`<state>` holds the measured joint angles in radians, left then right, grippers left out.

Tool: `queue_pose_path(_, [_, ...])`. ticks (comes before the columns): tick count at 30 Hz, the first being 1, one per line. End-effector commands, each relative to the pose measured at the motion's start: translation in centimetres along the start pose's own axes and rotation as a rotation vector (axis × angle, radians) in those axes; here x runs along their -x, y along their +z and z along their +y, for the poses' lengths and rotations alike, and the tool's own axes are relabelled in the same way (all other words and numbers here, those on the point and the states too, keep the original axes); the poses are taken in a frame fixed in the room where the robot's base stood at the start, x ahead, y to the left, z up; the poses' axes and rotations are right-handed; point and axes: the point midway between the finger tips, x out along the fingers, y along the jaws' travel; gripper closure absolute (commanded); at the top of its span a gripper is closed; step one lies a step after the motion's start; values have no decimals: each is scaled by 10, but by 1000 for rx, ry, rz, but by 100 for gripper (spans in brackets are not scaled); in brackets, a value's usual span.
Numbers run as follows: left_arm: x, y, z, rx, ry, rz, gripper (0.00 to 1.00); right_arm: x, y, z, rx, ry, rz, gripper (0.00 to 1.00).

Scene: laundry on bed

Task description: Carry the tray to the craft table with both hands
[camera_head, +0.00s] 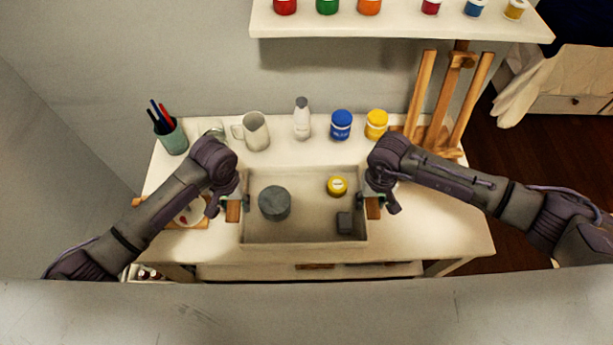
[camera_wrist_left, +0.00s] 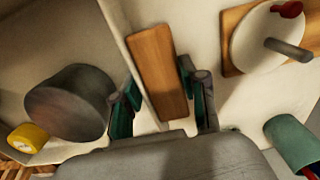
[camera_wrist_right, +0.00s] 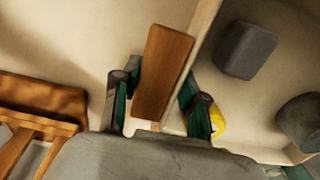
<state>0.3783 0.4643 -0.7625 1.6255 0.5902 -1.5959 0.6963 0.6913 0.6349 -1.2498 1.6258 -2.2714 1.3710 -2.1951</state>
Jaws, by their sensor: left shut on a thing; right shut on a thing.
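The tray (camera_head: 305,237) is a pale shallow box with wooden handles on its left and right sides. It is over the white craft table (camera_head: 440,222); I cannot tell whether it touches the top. Inside are a dark grey round container (camera_head: 274,203), a small yellow jar (camera_head: 337,186) and a small dark block (camera_head: 344,222). My left gripper (camera_head: 238,203) is shut on the tray's left side by the left wooden handle (camera_wrist_left: 157,70). My right gripper (camera_head: 369,200) is shut on the tray's right side by the right wooden handle (camera_wrist_right: 162,72).
Along the table's back stand a pen cup (camera_head: 171,138), a white mug (camera_head: 254,131), a white bottle (camera_head: 302,119), a blue jar (camera_head: 341,125), a yellow jar (camera_head: 376,124) and a wooden easel (camera_head: 440,100). A board with a white round thing (camera_wrist_left: 268,38) lies left. The table's right front is clear.

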Motion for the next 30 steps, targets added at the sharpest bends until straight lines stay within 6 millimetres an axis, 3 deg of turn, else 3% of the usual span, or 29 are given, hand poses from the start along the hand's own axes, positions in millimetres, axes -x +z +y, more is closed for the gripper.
queue_pose_path(14, [-5,-1,-3,2,-7,1,100,-5,-1,3,-3,8,0,100])
queue_pose_path(30, [-41,-1,-3,3,-7,1,100,-41,-1,3,-3,8,0,100])
